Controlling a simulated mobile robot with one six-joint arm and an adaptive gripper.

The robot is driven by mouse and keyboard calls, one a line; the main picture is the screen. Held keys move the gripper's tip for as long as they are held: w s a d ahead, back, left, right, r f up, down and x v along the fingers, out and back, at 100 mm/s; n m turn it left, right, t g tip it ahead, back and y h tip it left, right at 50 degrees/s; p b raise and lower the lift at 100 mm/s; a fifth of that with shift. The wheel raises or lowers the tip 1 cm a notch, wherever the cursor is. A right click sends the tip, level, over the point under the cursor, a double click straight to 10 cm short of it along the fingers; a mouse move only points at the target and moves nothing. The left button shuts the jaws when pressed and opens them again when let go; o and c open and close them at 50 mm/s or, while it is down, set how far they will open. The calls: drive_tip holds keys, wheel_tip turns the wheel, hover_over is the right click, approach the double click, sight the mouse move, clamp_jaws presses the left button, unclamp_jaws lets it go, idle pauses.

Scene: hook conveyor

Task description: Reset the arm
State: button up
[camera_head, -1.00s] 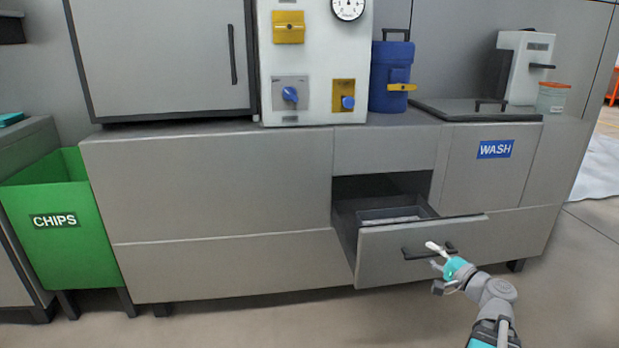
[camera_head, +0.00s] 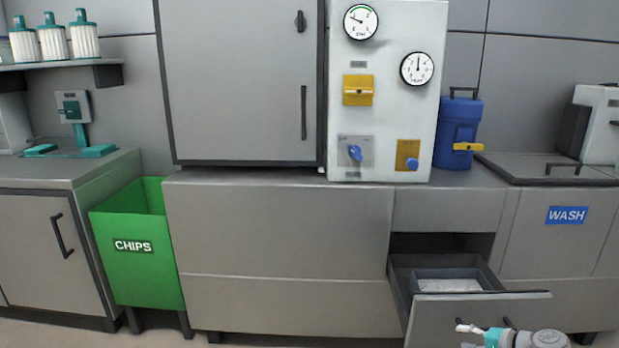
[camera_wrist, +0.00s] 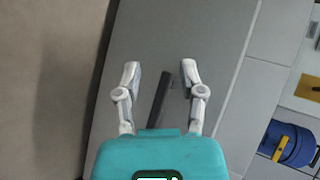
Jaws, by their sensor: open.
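My gripper (camera_wrist: 160,75) is open in the wrist view, its two fingers apart with nothing held. The dark drawer handle (camera_wrist: 160,98) shows between and below the fingertips; I cannot tell whether the fingers touch it. In the head view my gripper (camera_head: 466,338) is at the bottom right edge, in front of the open drawer (camera_head: 430,315). The drawer is pulled out and has a grey tray (camera_head: 448,273) with pale contents inside. Most of my arm is below the head view.
A green CHIPS bin (camera_head: 140,275) stands left of the grey counter. A white gauge panel (camera_head: 387,110), a blue canister (camera_head: 457,140) and a lidded WASH section (camera_head: 560,235) are at the right. The open drawer juts out close to my arm.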

drive_tip(key=s+a+f+n+g+h+p, duration=0.1)
drive_tip(key=a+f+n+g+h+p, duration=0.25)
drive_tip(key=a, duration=0.75)
drive_tip(key=s+a+n+g+h+p, duration=0.1)
drive_tip(key=a+n+g+h+p, duration=0.1)
drive_tip(key=a+n+g+h, duration=0.6)
wheel_tip(320, 180, up, 38)
drive_tip(key=a+m+t+y+p, duration=0.1)
drive_tip(key=t+y+p, duration=0.1)
drive_tip(key=p, duration=3.6)
drive_tip(key=shift+a+r+y, duration=0.15)
drive_tip(key=shift+a+y, duration=0.2)
drive_tip(key=shift+y, duration=0.4)
drive_tip(key=shift+m, duration=0.35)
